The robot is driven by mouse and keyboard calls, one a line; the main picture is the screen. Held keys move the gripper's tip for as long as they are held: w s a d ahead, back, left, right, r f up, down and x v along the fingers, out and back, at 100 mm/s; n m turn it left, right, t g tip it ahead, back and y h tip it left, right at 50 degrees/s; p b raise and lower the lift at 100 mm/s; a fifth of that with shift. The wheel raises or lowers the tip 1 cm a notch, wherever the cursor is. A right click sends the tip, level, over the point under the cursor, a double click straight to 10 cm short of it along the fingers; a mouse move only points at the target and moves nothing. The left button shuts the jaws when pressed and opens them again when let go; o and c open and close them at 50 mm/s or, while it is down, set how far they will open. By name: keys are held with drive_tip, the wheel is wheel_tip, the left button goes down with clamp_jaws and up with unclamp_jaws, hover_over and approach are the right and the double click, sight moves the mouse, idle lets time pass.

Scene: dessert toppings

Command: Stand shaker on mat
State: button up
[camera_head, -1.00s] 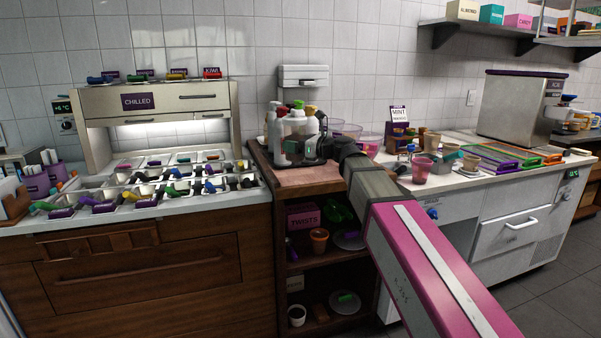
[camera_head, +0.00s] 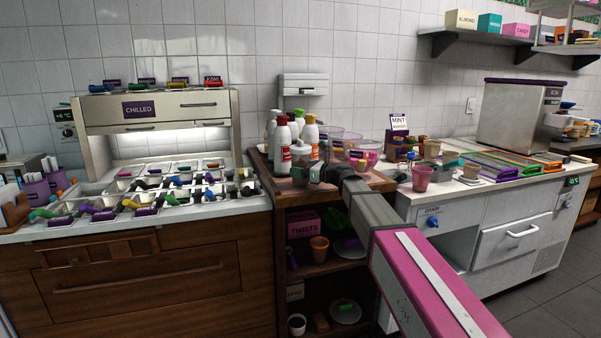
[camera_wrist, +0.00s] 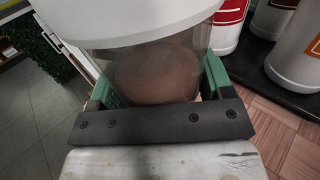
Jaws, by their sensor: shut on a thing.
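The shaker (camera_wrist: 155,75) has a white lid and a clear body with brown contents. My gripper (camera_wrist: 160,88) is shut around its body, with one green finger on each side. In the head view, the shaker (camera_head: 300,153) is upright at the front of the bottles, with my gripper (camera_head: 316,172) at its right side.
Clear tubs (camera_head: 367,153) stand to the right. The chilled topping station (camera_head: 150,108) is at the left. Open shelves are below the wooden top.

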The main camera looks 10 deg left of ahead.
drive_tip(key=shift+f, duration=0.4)
drive_tip(key=shift+f, duration=0.1)
drive_tip(key=o, duration=1.1)
drive_tip(key=shift+d, duration=0.15)
drive_tip(key=v, duration=1.1)
drive_tip(key=shift+s+d, duration=0.2)
drive_tip(key=shift+d, duration=0.15)
